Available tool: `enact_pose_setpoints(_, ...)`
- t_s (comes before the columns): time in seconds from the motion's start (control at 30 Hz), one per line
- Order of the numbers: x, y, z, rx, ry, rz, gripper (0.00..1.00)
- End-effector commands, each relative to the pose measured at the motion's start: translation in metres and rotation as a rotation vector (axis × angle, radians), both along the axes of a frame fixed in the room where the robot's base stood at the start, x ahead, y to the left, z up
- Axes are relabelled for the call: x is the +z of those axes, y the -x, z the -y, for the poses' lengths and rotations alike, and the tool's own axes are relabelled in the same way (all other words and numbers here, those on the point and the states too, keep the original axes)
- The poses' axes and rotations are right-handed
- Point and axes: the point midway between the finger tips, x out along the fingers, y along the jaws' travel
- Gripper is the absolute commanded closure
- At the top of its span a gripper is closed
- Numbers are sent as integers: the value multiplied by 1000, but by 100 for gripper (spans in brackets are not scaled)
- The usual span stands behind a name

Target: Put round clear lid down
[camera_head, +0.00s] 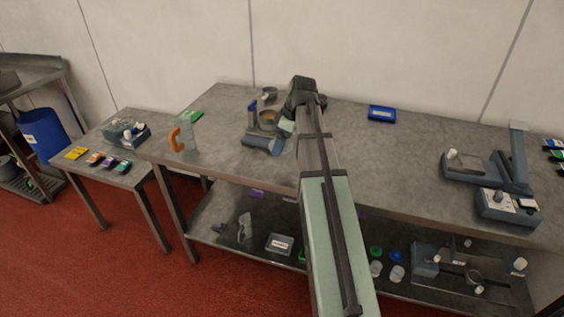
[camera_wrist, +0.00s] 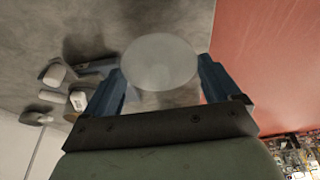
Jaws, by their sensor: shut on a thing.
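The round clear lid (camera_wrist: 160,58) shows in the wrist view as a pale, see-through disc. My gripper (camera_wrist: 161,72) is shut on it, with one blue finger at each side of the disc. The grey worktop (camera_wrist: 140,20) shows behind the lid; I cannot tell how far the lid is from it. In the head view, my arm hides the gripper's fingers, and I cannot make out the lid there.
A blue tray (camera_head: 382,113) lies to the right, with a grey machine (camera_head: 508,205) at far right. Bare worktop (camera_head: 400,150) lies between.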

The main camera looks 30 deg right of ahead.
Motion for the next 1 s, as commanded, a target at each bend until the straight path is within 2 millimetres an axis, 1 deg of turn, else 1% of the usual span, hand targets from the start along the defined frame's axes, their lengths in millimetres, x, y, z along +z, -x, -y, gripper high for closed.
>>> enact_pose_setpoints(0.03,-9,1,-1,1,-1,-2,40)
enact_pose_setpoints(0.2,-34,1,0,1,-1,-2,40)
enact_pose_setpoints(0.47,-50,1,0,0,0,-1,40)
enact_pose_setpoints(0.7,-76,1,0,0,0,-1,40)
enact_pose_setpoints(0.8,-80,0,0,0,1,-1,40)
enact_pose_setpoints(1.0,-80,0,0,0,1,0,40)
